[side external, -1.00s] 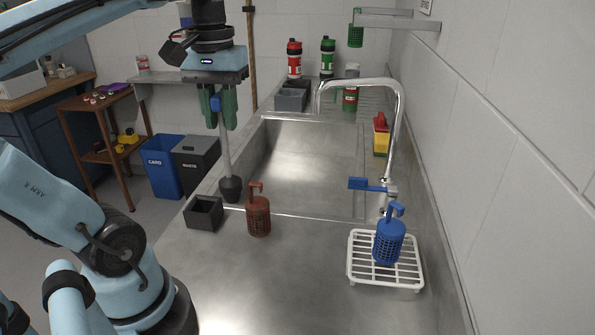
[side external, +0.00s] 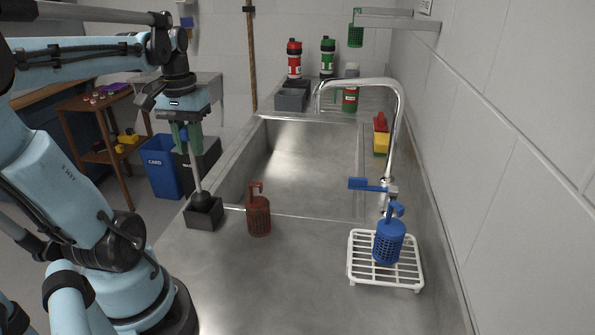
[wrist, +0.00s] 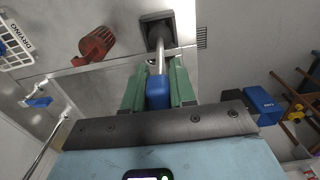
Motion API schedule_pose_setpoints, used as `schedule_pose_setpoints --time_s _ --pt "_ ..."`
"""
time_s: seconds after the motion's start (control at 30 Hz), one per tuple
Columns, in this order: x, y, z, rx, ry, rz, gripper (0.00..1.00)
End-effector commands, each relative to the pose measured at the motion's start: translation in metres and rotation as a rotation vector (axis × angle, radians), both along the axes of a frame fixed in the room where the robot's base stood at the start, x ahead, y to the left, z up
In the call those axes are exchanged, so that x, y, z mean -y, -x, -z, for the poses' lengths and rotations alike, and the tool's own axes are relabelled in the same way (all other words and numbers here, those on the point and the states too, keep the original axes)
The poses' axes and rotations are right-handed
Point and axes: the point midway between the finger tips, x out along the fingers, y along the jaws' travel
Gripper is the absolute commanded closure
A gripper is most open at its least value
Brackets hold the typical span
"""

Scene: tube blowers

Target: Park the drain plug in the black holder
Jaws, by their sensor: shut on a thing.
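The drain plug is a dark rubber bulb (side external: 203,200) on a long grey rod (side external: 195,172) with a blue handle (wrist: 158,95). My gripper (side external: 190,138), with green fingers, is shut on the blue handle; its fingers also show in the wrist view (wrist: 158,82). The black holder (side external: 205,217) is an open square box at the left edge of the counter. The rod leans slightly, and the bulb is at the holder's opening, its lower part hidden by the walls. In the wrist view the bulb lies within the holder's rim (wrist: 146,18). I cannot tell whether it touches bottom.
A rust-red strainer basket (side external: 258,215) stands just right of the holder. A blue basket (side external: 389,242) sits on a white drying rack (side external: 357,270). The sink (side external: 300,155) and tap (side external: 398,120) lie behind. The front counter (side external: 290,290) is clear.

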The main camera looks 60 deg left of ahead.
Motion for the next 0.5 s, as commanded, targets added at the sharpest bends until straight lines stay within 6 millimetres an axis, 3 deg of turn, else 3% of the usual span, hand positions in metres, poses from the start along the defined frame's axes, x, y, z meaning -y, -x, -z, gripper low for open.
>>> schedule_pose_setpoints --time_s 0.2,0.5 --pt "0.0 0.0 0.022 0.0 0.0 0.0 1.0" --pt "0.0 0.0 0.024 0.0 0.0 0.0 1.0"
